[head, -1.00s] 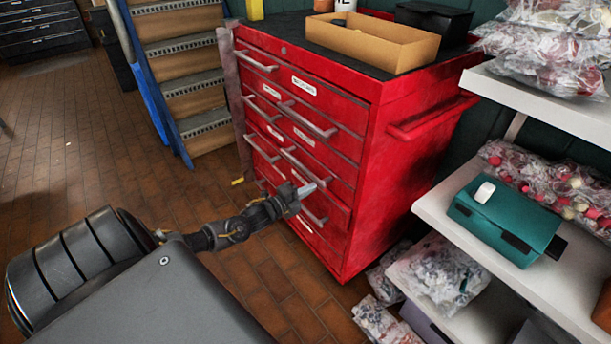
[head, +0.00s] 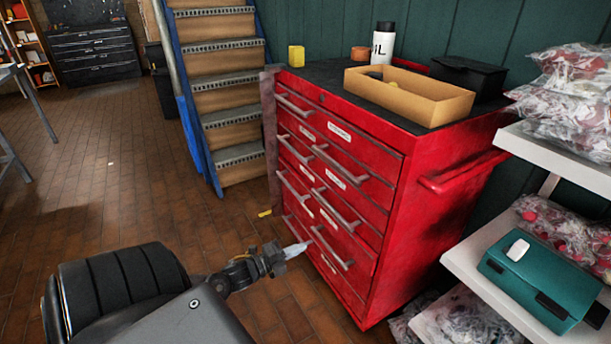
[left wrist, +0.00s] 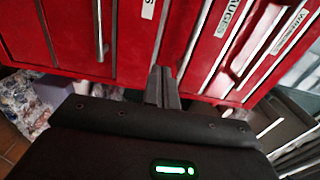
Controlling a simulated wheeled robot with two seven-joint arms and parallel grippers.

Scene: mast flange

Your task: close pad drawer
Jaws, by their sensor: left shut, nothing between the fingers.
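The red tool cabinet (head: 345,175) stands right of centre in the head view, with columns of drawers with pale bar handles. Its drawer fronts look nearly flush; I cannot tell whether one stands slightly out. I cannot read which label marks the pad drawer. My left gripper (head: 297,249) is shut and empty, its tip at the lower drawers in the picture. In the left wrist view its closed fingers (left wrist: 162,88) point at the red drawer fronts (left wrist: 135,75), between handles and labels, one ending in "GAUGES". Contact cannot be told. My right gripper is not in view.
A cardboard tray (head: 410,97), a white bottle (head: 383,43) and a black box (head: 466,75) are on the cabinet top. A shelf (head: 490,270) with a teal case (head: 540,281) stands at right. Stairs (head: 225,100) rise behind left. The brick floor at left is open.

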